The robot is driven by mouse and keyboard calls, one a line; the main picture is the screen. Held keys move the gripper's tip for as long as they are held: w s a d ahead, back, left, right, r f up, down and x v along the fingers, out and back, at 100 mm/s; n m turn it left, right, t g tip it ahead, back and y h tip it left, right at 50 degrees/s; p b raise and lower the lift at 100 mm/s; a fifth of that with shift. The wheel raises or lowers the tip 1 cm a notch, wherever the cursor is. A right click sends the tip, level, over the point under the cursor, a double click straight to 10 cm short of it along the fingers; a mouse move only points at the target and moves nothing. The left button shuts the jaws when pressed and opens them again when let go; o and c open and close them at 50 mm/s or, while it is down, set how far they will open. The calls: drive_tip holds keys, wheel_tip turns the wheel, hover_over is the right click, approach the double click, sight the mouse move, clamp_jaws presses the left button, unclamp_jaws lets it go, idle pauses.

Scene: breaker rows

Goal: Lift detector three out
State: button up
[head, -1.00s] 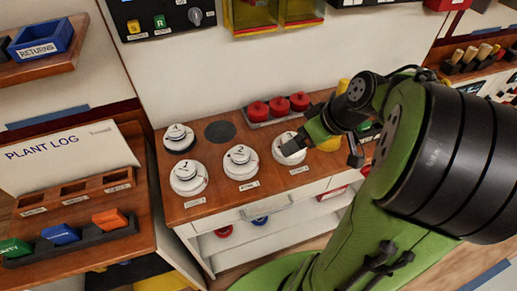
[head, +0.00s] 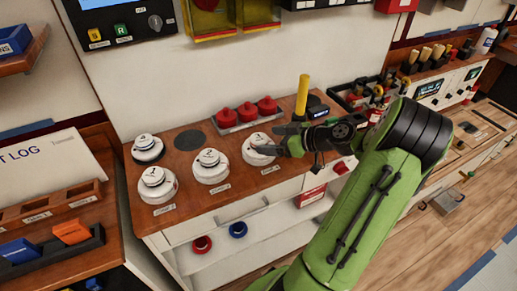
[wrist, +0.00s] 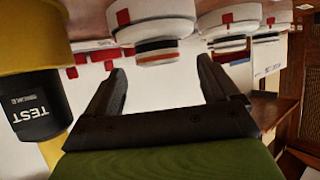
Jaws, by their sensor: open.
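Detector three (head: 258,150) is a white round unit on a white base, the rightmost of the front row on the wooden bench top. In the wrist view, which is upside down, a white detector (wrist: 152,28) with a red square and dark and orange rings sits ahead of my gripper, between the finger directions. My gripper (head: 277,143) is at the right side of detector three in the head view, with its jaws open. It also shows in the wrist view (wrist: 163,84) with nothing between the fingers. I cannot tell whether a finger touches the detector.
Detector two (head: 211,166) and another detector (head: 156,184) stand to the left, with one more (head: 147,148) behind. A dark round pad (head: 191,140) is bare. Red knobbed pieces (head: 246,112) stand behind. A yellow pole (head: 303,94) and a black TEST cup (wrist: 38,110) stand close beside my gripper.

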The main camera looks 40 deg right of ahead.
sight(260, 138)
drive_tip(key=b+x, duration=0.1)
drive_tip(key=x, duration=0.4)
drive_tip(key=shift+w+r, duration=0.1)
drive_tip(key=shift+w, duration=0.15)
drive_tip(key=c, duration=1.1)
